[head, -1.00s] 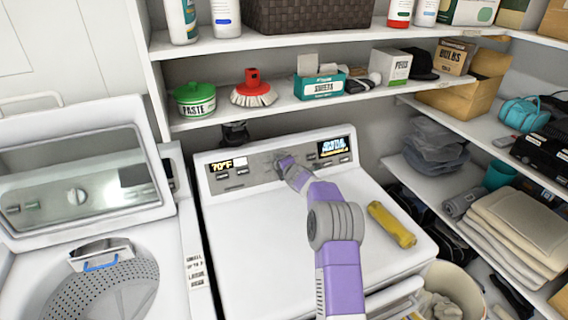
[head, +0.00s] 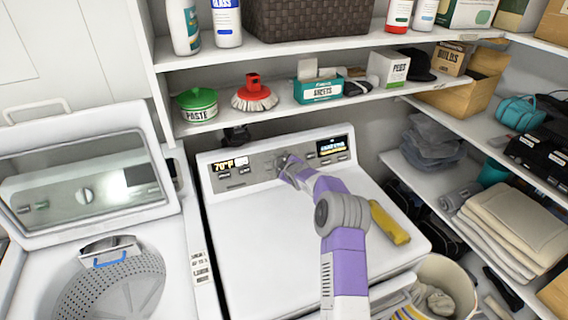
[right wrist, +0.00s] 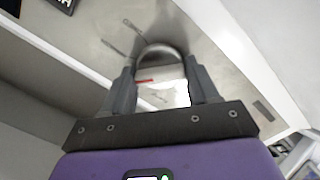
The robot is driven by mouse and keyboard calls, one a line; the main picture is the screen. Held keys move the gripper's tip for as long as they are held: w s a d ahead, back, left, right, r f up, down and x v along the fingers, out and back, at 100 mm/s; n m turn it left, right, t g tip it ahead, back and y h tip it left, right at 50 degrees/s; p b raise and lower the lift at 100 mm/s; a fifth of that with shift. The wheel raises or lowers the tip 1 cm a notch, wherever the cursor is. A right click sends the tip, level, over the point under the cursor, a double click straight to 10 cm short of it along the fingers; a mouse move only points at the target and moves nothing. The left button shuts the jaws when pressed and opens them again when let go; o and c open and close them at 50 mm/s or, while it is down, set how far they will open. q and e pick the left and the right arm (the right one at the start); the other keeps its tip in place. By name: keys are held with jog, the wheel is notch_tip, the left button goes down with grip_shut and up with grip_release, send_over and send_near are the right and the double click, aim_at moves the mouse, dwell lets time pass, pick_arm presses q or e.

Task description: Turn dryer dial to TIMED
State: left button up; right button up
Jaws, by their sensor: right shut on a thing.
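The white dryer (head: 265,235) stands in the middle of the head view, with a grey control panel (head: 238,180) along its back. The panel has a lit display on the left (head: 230,163) and another on the right (head: 332,145). My right gripper (head: 282,164) is at the middle of the panel and covers most of the dial there. In the right wrist view, my right gripper (right wrist: 163,85) has its two fingers on either side of the round metallic dial (right wrist: 160,54), shut on it. The dial's setting cannot be read. My left gripper is not in view.
An open washer (head: 85,215) stands to the left. A yellow object (head: 389,223) lies on the dryer top at right. Shelves above hold a green-lidded paste tub (head: 198,104), a red brush (head: 254,95) and boxes. A bin of cloth (head: 437,290) stands at front right.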

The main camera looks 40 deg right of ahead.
jog(key=m, duration=0.2)
jog(key=shift+d+m, duration=0.1)
jog(key=shift+m, duration=0.3)
jog(key=m+b, duration=0.1)
jog(key=m, duration=0.1)
jog(key=shift+m, duration=0.3)
jog(key=m+b, duration=0.3)
jog(key=m, duration=0.2)
jog(key=shift+f+y, duration=0.1)
jog(key=shift+y, duration=0.3)
jog(key=shift+m+b, duration=0.85)
jog(key=shift+m, duration=0.65)
jog(key=o, duration=1)
jog(key=shift+s, duration=0.1)
jog(key=shift+b+v, duration=0.45)
jog(key=shift+v, duration=3.35)
